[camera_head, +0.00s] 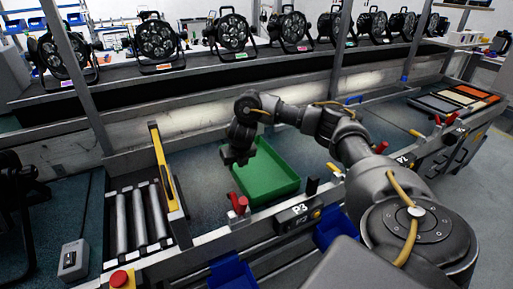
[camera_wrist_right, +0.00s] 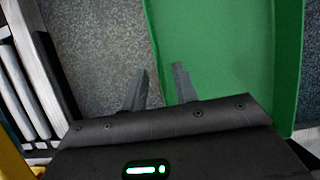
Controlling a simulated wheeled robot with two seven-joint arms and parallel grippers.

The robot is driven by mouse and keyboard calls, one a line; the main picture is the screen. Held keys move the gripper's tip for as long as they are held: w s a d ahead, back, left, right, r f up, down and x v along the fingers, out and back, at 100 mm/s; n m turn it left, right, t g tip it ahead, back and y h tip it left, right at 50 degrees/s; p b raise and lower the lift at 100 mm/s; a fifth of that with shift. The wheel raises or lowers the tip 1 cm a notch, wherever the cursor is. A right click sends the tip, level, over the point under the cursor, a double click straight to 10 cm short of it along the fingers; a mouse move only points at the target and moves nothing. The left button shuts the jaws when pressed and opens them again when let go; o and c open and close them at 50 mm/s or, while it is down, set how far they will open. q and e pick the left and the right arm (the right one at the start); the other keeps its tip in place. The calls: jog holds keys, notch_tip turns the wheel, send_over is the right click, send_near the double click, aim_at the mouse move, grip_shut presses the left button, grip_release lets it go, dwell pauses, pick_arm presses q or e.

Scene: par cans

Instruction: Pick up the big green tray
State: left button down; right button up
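The big green tray (camera_head: 268,176) sits on the grey work surface, a little right of the roller section. My right gripper (camera_head: 236,160) is over its left edge and hides part of that side. In the right wrist view, the tray (camera_wrist_right: 232,50) fills the right half. The two fingers of my right gripper (camera_wrist_right: 158,88) are apart, with nothing visibly clamped. One finger shows over the grey surface and the other over the green, with the tray's left wall running between them. I cannot tell how far above the rim they are. My left gripper is not in view.
A yellow-edged upright panel (camera_head: 166,172) and metal rollers (camera_head: 138,216) are left of the tray. Red clamps (camera_head: 238,203) stand at the bench's front edge. Several par cans (camera_head: 156,39) line the back shelf. The grey surface (camera_head: 345,130) behind my right arm is partly clear.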

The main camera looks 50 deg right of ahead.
jog(key=shift+f, duration=0.25)
jog(key=x, duration=0.4)
jog(key=shift+w+a+f, duration=0.1)
jog(key=shift+w+f, duration=0.05)
jog(key=shift+w, duration=0.15)
jog(key=c, duration=0.4)
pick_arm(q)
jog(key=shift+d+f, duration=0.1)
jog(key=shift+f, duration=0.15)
pick_arm(e)
grip_shut()
